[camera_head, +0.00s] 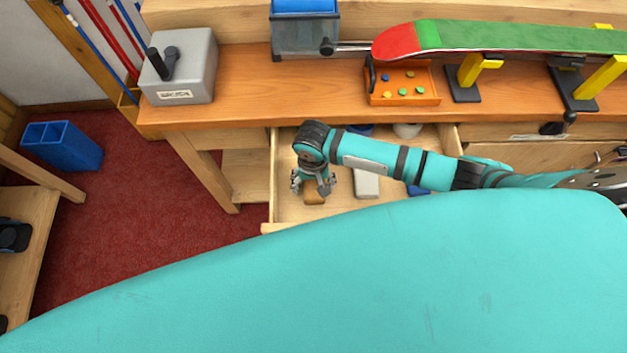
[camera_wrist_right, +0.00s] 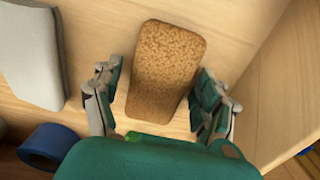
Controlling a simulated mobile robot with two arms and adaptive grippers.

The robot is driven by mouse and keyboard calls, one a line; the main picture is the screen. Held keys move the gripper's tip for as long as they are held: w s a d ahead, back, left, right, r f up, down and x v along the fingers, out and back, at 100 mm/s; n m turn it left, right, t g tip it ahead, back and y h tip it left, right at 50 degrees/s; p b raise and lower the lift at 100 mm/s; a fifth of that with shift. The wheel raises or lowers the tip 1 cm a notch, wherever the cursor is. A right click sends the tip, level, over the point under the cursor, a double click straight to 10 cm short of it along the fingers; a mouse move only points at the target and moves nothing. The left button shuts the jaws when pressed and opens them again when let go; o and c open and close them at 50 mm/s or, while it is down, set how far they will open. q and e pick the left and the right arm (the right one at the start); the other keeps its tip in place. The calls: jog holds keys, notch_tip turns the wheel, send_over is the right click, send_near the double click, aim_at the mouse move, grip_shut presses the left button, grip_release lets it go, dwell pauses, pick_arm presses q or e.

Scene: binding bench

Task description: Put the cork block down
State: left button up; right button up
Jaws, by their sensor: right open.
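The cork block (camera_wrist_right: 166,70) is brown and speckled, and it lies on the floor of an open wooden drawer (camera_head: 288,205). In the right wrist view it sits between the two fingers of my right gripper (camera_wrist_right: 158,105), with a gap on each side. In the head view my right gripper (camera_head: 313,184) reaches down into the left part of the drawer, and the cork block (camera_head: 314,197) shows just below it, partly covered. The right gripper is open. My left gripper is not in view.
A pale grey block (camera_head: 366,183) lies right of the cork block in the drawer. A blue roll (camera_wrist_right: 48,143) lies near it. The drawer's side wall (camera_wrist_right: 285,85) is close on the other side. On the bench above are a grey box (camera_head: 190,70) and an orange tray (camera_head: 425,83).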

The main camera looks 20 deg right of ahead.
aim_at(313, 182)
notch_tip(313, 182, up, 12)
jog(key=p, duration=0.1)
jog(key=shift+r, duration=0.2)
dwell(0.6)
